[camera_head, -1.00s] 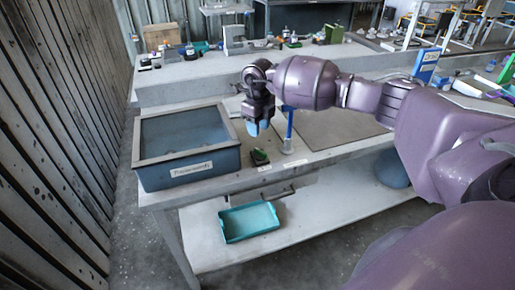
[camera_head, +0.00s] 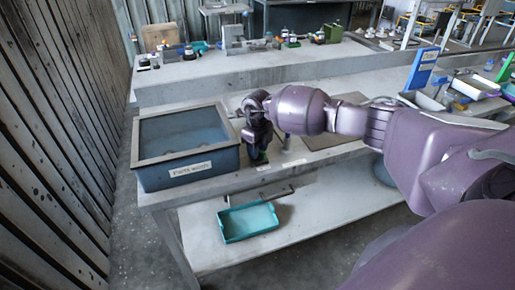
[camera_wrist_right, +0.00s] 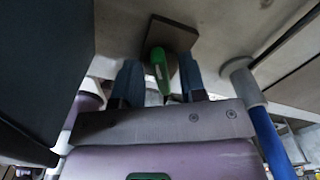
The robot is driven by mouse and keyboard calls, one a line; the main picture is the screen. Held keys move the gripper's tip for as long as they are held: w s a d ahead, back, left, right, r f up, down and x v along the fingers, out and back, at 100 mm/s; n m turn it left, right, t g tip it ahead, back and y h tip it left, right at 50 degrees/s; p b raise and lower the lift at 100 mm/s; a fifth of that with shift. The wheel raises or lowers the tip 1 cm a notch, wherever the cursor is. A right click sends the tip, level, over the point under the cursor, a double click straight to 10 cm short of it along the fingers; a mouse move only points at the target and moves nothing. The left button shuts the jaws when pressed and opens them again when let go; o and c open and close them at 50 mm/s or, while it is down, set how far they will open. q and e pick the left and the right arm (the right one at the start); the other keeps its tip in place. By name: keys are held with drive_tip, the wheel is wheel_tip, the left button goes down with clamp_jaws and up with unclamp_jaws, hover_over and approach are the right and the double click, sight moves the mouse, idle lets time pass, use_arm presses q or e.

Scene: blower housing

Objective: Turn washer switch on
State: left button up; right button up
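The parts washer (camera_head: 188,170) is a dark blue open tank with a white label, at the left end of the near bench. The washer switch is a green lever (camera_wrist_right: 159,66) on a dark square base (camera_wrist_right: 174,36) in the right wrist view. In the head view it is mostly hidden behind my gripper. My right gripper (camera_head: 256,158) points down at the bench just right of the tank. In the right wrist view its two dark fingers (camera_wrist_right: 161,76) are apart, one on each side of the green lever. Contact with the lever cannot be told. My left gripper is not in view.
A blue tube with a pale end (camera_wrist_right: 266,135) stands close to the right of the gripper in the wrist view. The tank's dark wall is close on the left. A teal tray (camera_head: 248,222) lies on the lower shelf. Several items stand on the back bench (camera_head: 225,87).

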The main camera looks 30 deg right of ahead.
clamp_jaws()
